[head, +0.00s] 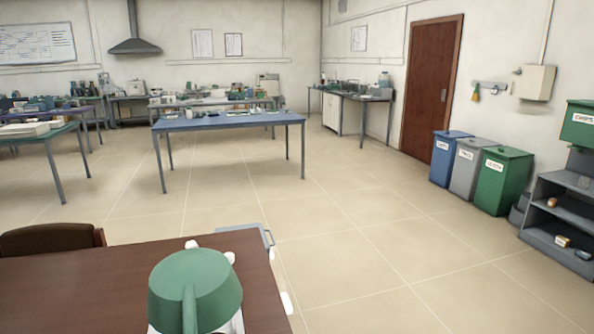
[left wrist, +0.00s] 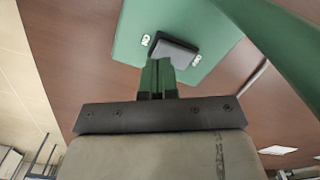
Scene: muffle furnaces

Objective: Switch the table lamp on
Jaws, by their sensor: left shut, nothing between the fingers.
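The table lamp's green shade (head: 195,283) is at the bottom of the head view, over the brown desk. In the left wrist view, the lamp's flat green base (left wrist: 128,40) lies on the desk, with a dark grey switch block (left wrist: 178,50) on it. A green lamp arm (left wrist: 285,50) crosses the upper right. My left gripper (left wrist: 158,62) is shut and empty, its fingertips at the near edge of the switch block. I cannot tell whether they touch it. The shade hides the base in the head view. My right gripper is not in view.
The brown desk (head: 90,290) fills the lower left, with a dark chair back (head: 50,238) at its far edge. Open tiled floor lies beyond and to the right. A blue-topped table (head: 228,121) stands farther off. Bins (head: 502,180) and a grey shelf (head: 560,225) stand at right.

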